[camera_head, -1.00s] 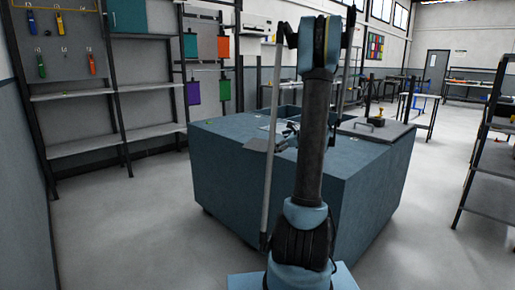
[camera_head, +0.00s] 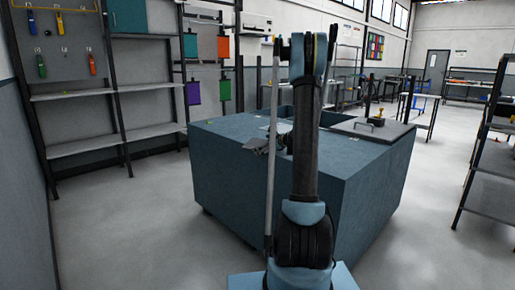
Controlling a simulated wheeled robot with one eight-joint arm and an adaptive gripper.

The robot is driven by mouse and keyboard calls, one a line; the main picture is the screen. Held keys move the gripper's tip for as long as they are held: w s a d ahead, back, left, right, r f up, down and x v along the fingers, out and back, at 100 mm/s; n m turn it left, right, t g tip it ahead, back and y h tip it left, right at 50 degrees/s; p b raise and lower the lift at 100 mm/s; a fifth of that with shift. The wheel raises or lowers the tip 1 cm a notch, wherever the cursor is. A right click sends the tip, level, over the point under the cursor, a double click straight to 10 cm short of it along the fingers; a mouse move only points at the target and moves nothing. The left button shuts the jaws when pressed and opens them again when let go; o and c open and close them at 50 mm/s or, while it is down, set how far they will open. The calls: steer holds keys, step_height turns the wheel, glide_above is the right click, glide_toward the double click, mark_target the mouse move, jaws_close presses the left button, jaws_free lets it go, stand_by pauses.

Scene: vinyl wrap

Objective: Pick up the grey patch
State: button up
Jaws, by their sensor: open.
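A small flat grey piece, which looks like the grey patch (camera_head: 254,143), shows at the left part of the blue bench's top. My gripper (camera_head: 266,151) is just right of and below it in the picture, small and dark, partly hidden by a thin upright pole and my arm. It is open. I cannot tell whether its fingers touch the patch. Another grey panel (camera_head: 207,47) hangs on the back rack between a teal and an orange panel.
The blue bench (camera_head: 240,170) has an open recess at the back and a dark lid with a handle (camera_head: 372,128) at the right. Shelves (camera_head: 110,90) stand at the left and a rack (camera_head: 490,150) at the right. The floor around is clear.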

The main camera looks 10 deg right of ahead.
steer(key=shift+w+a+f, duration=0.25)
steer(key=shift+w+a, duration=0.15)
steer(key=shift+w, duration=0.1)
steer(key=c, duration=0.5)
steer(key=shift+o, duration=0.2)
step_height(320, 180, up, 10)
steer(key=shift+r, duration=0.1)
